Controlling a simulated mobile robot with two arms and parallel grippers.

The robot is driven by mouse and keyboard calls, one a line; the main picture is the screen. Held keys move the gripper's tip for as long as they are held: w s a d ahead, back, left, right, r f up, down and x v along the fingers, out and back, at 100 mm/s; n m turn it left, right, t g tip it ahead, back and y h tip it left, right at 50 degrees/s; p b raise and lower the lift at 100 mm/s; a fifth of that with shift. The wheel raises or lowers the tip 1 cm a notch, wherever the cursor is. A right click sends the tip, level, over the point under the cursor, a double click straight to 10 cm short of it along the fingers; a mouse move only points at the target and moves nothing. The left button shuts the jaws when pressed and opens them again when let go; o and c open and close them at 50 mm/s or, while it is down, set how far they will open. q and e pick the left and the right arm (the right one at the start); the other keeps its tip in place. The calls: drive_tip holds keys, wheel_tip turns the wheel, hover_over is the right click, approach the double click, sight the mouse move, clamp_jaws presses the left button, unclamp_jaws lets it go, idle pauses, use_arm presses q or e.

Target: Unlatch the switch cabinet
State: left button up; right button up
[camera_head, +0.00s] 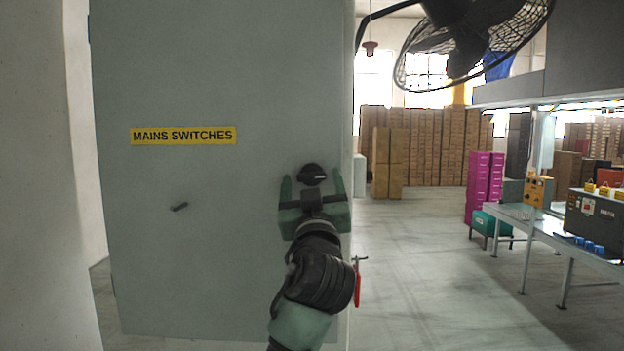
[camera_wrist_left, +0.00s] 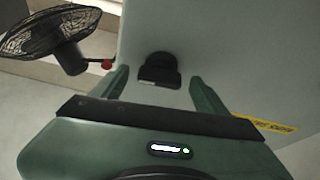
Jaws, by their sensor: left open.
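The grey-green switch cabinet (camera_head: 220,260) stands upright with its front facing me and a yellow "MAINS SWITCHES" label (camera_head: 183,135). A black knob-like latch (camera_head: 312,171) sits near the right edge of that front. My left gripper (camera_head: 312,182) is open, its two green fingers on either side of the latch. In the left wrist view the latch (camera_wrist_left: 160,70) shows between and beyond the open fingers (camera_wrist_left: 160,77). I cannot tell whether they touch it. My right gripper is not in view.
A red-handled part (camera_head: 357,286) shows at the cabinet's right edge, beside my arm. A pale wall (camera_head: 35,180) stands close on the left. A caged fan (camera_head: 470,40) hangs upper right. A workbench (camera_head: 545,228) stands far right; the floor between is clear.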

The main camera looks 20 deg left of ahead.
use_arm(q)
drive_tip(key=c, duration=1.4)
drive_tip(key=shift+o, duration=0.2)
drive_tip(key=shift+f+m+h+b, duration=0.1)
drive_tip(key=shift+m+h+b, duration=0.25)
drive_tip(key=shift+m, duration=0.25)
drive_tip(key=shift+m+t+h, duration=0.3)
drive_tip(key=shift+m+h, duration=0.05)
drive_tip(key=shift+m, duration=0.45)
drive_tip(key=o, duration=1.4)
drive_tip(key=shift+c, duration=0.2)
